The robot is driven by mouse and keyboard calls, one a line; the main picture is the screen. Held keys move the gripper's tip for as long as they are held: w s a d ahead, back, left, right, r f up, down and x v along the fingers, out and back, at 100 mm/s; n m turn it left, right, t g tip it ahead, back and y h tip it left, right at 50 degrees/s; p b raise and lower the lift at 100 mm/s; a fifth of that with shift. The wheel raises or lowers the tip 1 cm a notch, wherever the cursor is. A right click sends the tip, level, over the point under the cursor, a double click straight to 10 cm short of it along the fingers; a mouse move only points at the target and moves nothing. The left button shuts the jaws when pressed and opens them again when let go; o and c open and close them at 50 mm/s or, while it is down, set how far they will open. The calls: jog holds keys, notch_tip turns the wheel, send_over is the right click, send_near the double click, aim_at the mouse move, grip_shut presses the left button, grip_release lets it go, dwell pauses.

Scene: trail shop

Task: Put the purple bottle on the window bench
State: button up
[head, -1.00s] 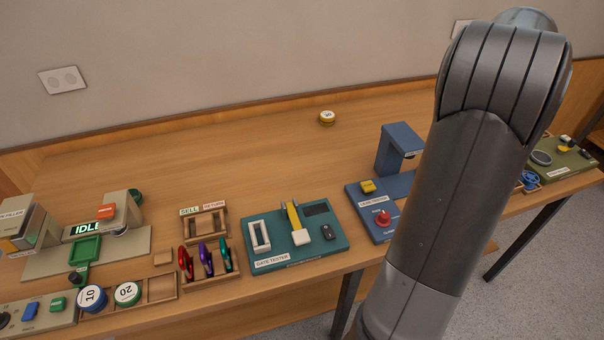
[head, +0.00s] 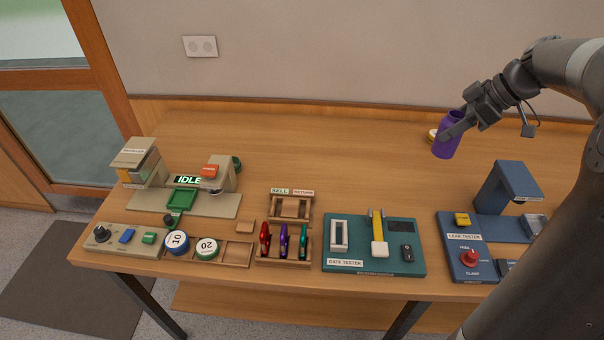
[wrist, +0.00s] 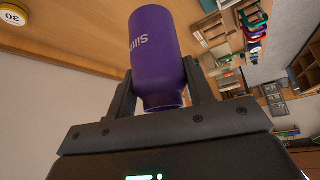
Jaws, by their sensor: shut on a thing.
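The purple bottle (head: 447,138) is held by my gripper (head: 459,124) over the back right of the wooden bench in the head view. In the wrist view the purple bottle (wrist: 158,55) sits between the two dark fingers of my gripper (wrist: 158,88), with pale lettering on its side. My gripper is shut on it. I cannot tell whether the bottle touches the surface below. Which surface is the window bench I cannot tell; the bench top (head: 330,150) in view stands against a wall.
The front edge holds a teal gate tester (head: 375,262), a blue leak tester (head: 470,262), a rack of coloured carabiners (head: 284,262) and a beige station (head: 190,205). The bench's back middle is clear. A glazed door (head: 45,130) is at left.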

jog(key=s+a+n+g, duration=0.1)
jog(key=a+n, duration=0.2)
jog(key=a, duration=0.2)
notch_tip(320, 180, down, 10)
jog(key=shift+w+a+f, duration=0.9)
jog(key=shift+a+f, duration=0.75)
jog(key=shift+f, duration=0.25)
jog(key=shift+w+a+f, duration=0.9)
jog(key=shift+a+f, duration=0.7)
jog(key=shift+f, duration=0.3)
jog(key=shift+w+a+f, duration=0.9)
jog(key=shift+a+f, duration=0.75)
jog(key=shift+f, duration=0.25)
jog(key=o, duration=1.1)
jog(key=shift+f, duration=0.1)
